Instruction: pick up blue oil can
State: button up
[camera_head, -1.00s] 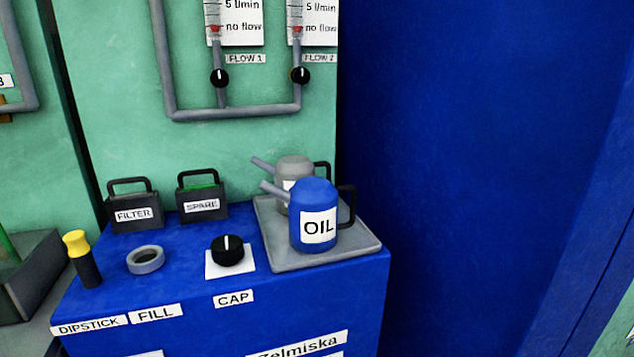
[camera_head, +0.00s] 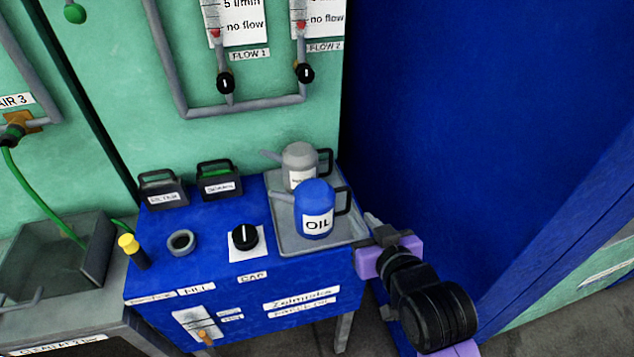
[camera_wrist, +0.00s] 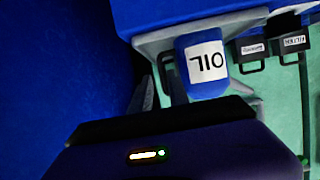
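The blue oil can (camera_head: 316,207), with a white OIL label, stands upright on a grey tray (camera_head: 287,240). Its black handle (camera_head: 343,200) points right and its spout points left. My gripper (camera_head: 364,231) is at the tray's right edge, right of and slightly below the handle in the head view. Its fingers look apart and empty.
A grey oil can (camera_head: 299,160) stands close behind the blue one. A black cap knob (camera_head: 244,237), a fill ring (camera_head: 182,242), a yellow-topped dipstick (camera_head: 131,248) and two black filter boxes (camera_head: 219,181) share the blue cabinet top (camera_head: 210,222). A blue wall (camera_head: 450,120) rises at right.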

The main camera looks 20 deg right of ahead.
aim_at(350, 200)
jog(key=shift+w+r, duration=0.6)
jog(key=shift+r, duration=0.15)
jog(key=shift+p+x, duration=0.55)
jog(key=shift+x, duration=3.25)
grip_shut()
jog(key=shift+r, duration=0.15)
